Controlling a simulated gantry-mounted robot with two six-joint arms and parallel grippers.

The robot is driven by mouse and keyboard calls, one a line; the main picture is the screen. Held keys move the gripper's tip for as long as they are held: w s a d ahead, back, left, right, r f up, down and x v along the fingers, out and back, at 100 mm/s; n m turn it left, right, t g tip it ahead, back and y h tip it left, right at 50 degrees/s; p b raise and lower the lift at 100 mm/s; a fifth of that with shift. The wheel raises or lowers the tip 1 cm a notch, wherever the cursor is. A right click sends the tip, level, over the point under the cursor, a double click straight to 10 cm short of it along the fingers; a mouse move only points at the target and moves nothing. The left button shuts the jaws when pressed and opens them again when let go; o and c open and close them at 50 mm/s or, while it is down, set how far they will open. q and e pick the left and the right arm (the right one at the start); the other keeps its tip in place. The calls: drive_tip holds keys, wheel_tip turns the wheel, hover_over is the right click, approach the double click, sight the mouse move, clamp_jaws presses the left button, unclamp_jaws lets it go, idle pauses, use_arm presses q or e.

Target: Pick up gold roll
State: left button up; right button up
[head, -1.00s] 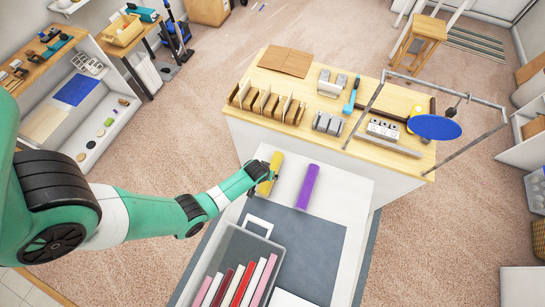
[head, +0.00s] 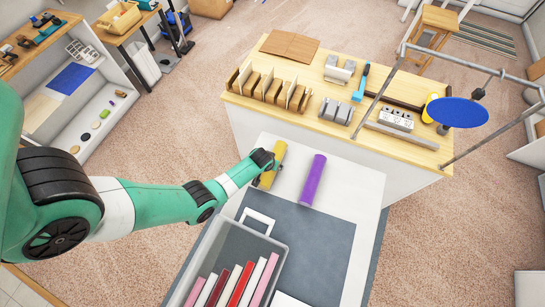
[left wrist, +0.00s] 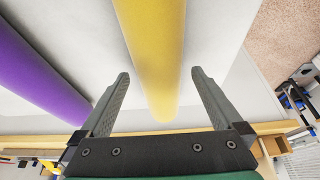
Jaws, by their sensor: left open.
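The gold roll (head: 272,165) lies on the white tabletop (head: 338,181), beside the purple roll (head: 313,180). My left gripper (head: 266,169) is at the gold roll in the head view and covers part of it. In the left wrist view the gold roll (left wrist: 155,50) runs between the two open fingers of my left gripper (left wrist: 158,103), with a gap on each side. The purple roll (left wrist: 38,70) lies to the left, outside the fingers. Whether the fingers reach down around the gold roll is hard to tell. My right gripper is not in view.
White surface right of the purple roll is clear.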

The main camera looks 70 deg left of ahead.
use_arm(q)
drive_tip(key=shift+w+a+f, duration=0.2)
drive_tip(key=shift+w+f, duration=0.05)
drive_tip(key=shift+f, duration=0.3)
drive_tip(key=shift+c, duration=0.3)
drive_tip(key=c, duration=1.4)
drive_tip(key=shift+r, duration=0.15)
drive_tip(key=r+p, duration=0.2)
drive_tip(key=r, duration=0.1)
drive_tip(key=r+p, duration=0.1)
drive_tip(key=p, duration=0.1)
drive_tip(key=shift+d+r, duration=0.35)
drive_tip(key=shift+r, duration=0.05)
drive_tip(key=d+r+p, duration=0.8)
drive_tip(key=d+p, duration=0.3)
drive_tip(key=d, duration=0.2)
drive_tip(key=shift+d, duration=0.2)
